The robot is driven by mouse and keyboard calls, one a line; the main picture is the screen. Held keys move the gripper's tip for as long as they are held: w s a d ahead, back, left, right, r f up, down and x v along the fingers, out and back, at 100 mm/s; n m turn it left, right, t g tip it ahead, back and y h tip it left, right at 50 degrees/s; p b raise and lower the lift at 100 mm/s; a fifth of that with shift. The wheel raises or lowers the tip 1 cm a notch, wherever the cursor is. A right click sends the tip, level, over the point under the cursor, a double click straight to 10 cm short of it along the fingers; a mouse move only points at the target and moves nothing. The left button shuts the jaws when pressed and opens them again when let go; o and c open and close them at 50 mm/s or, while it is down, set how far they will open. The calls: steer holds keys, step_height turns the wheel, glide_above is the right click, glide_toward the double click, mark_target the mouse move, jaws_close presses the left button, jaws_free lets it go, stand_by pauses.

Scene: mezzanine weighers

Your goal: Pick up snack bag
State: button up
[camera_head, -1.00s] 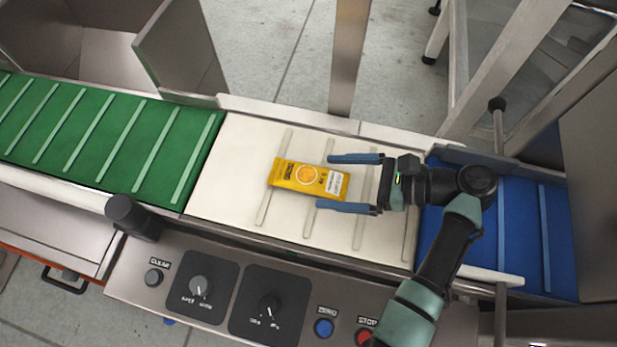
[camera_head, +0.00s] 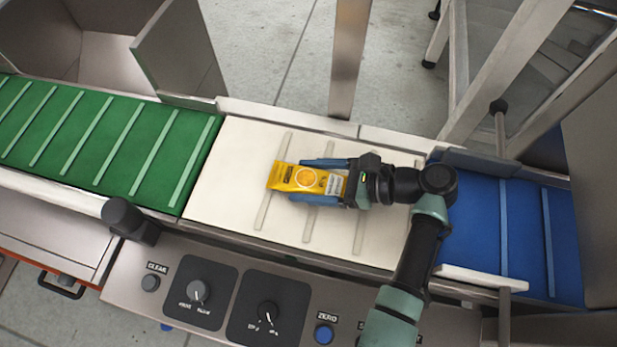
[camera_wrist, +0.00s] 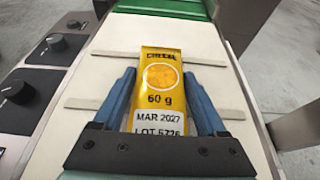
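The snack bag (camera_head: 295,179) is yellow with an orange circle and a white label end. It lies flat on the white belt section (camera_head: 235,180). My gripper (camera_head: 302,181) reaches in from the right, with one blue finger along each long side of the bag. In the wrist view, the bag (camera_wrist: 160,80) lies lengthwise between the fingers of my gripper (camera_wrist: 158,73), and the fingertips appear to press its edges. The bag's near end is partly hidden by the gripper's body. I see no clear gap under the bag.
A green belt (camera_head: 100,145) adjoins on the left and a blue belt (camera_head: 520,240) on the right. A control panel with knobs (camera_head: 196,291) runs along the front. A metal post (camera_head: 349,60) stands behind the belt. The white belt is otherwise clear.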

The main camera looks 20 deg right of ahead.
mark_target(305, 178)
steer(key=c, duration=0.8)
step_height(305, 178, up, 10)
steer(key=p, duration=0.3)
steer(key=shift+w+a+f+m+t+p, duration=0.15)
steer(key=shift+a+f+m+t+p, duration=0.2)
steer(key=shift+p, duration=0.25)
steer(key=a+f+m+t+h+p, duration=0.1)
steer(key=p, duration=0.1)
steer(key=a+f+m+t+h+p, duration=0.1)
steer(key=a+m+h, duration=0.1)
steer(key=a+f+m+t+h+p, duration=0.1)
steer(key=a+m+h+p, duration=0.1)
steer(key=shift+a+t+p, duration=0.1)
steer(key=shift+t+p, duration=0.15)
steer(key=shift+p, duration=0.1)
steer(key=shift+s+a+r+m+t+h+p, duration=0.3)
steer(key=shift+s+a+r+m+h+p, duration=0.25)
steer(key=shift+s+a+m+h+p, duration=0.4)
steer(key=shift+s+a+r+m+t+h+p, duration=0.35)
steer(key=shift+a+r+m+h+p, duration=0.3)
steer(key=shift+m+h, duration=0.35)
steer(key=shift+s+a+r+m+t+h+p, duration=0.25)
steer(key=shift+s+a+r+m+h+p, duration=0.4)
steer(key=shift+h, duration=0.5)
